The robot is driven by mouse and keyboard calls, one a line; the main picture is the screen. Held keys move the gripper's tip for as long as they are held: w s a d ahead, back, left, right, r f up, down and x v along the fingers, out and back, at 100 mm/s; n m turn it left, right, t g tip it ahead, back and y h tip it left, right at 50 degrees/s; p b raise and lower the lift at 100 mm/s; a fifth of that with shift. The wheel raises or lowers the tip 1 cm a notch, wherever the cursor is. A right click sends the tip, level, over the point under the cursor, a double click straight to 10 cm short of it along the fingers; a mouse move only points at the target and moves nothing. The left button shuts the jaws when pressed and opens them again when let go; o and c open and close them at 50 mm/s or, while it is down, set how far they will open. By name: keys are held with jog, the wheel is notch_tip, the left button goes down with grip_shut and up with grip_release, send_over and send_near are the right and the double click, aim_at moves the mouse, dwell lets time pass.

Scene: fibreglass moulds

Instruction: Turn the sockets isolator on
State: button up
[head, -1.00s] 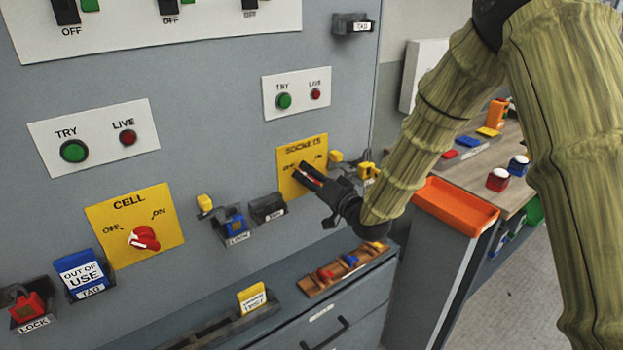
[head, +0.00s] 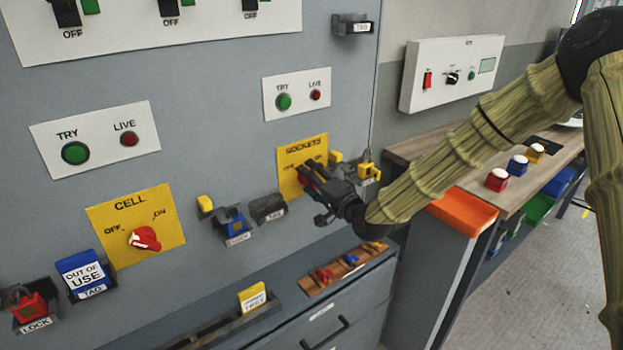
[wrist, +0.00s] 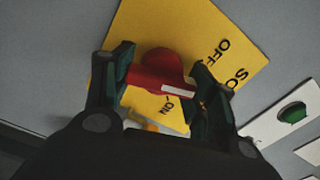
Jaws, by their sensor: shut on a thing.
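The yellow sockets isolator plate (head: 290,158) is on the grey panel, left of its right edge. It also shows in the wrist view (wrist: 125,45), turned round, with OFF at upper right and ON at lower right. Its red handle (wrist: 160,72) has a white stripe, whose end points between the OFF and ON labels. My gripper (wrist: 163,88) is shut on the handle, one finger at each end of the bar. In the head view my gripper (head: 312,180) reaches the plate from lower right and mostly hides the handle.
Lock and tag holders (head: 268,208) are at lower left. The cell isolator (head: 140,228) is further left. A ledge with a brown tray (head: 318,284) lies below; an orange tray (head: 462,212) stands right.

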jog(key=m, duration=0.2)
jog(key=m+b, duration=0.1)
jog(key=shift+d+f+m, duration=0.15)
jog(key=shift+f+m, duration=0.1)
jog(key=shift+m, duration=0.05)
jog(key=m+b, duration=0.2)
jog(key=m, duration=0.1)
jog(key=shift+f+m, duration=0.1)
jog(key=shift+m, duration=0.2)
jog(key=m+b, duration=0.3)
jog(key=shift+m, duration=0.4)
jog(key=shift+m+b, duration=0.55)
jog(key=shift+m, duration=0.15)
jog(key=o, duration=1)
jog(key=shift+a, duration=0.2)
